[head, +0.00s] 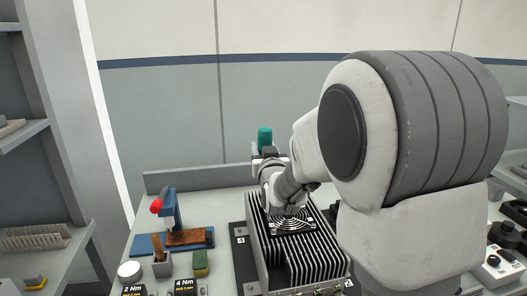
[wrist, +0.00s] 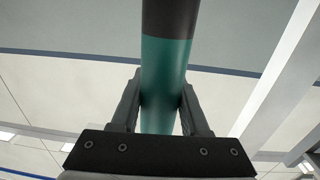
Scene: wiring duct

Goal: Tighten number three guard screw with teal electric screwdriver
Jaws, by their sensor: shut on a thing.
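My gripper (head: 268,157) is shut on the teal electric screwdriver (head: 265,136), above the back part of the finned heat sink (head: 308,262). In the wrist view my gripper (wrist: 160,100) has a finger on each side of the screwdriver's teal body (wrist: 165,75), which has a dark end at the top of the picture. A black round fan guard (head: 293,223) lies on top of the heat sink. My arm hides part of the guard. The screwdriver's tip and the number three screw cannot be made out.
A blue stand with a red knob (head: 157,206) and a brown block stand at the left. Small holders (head: 161,265), a round white tin (head: 129,271) and cards marked 2 Nm and 4 Nm (head: 186,289) lie in front. A dark plate marked 4 (head: 240,240) adjoins the heat sink.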

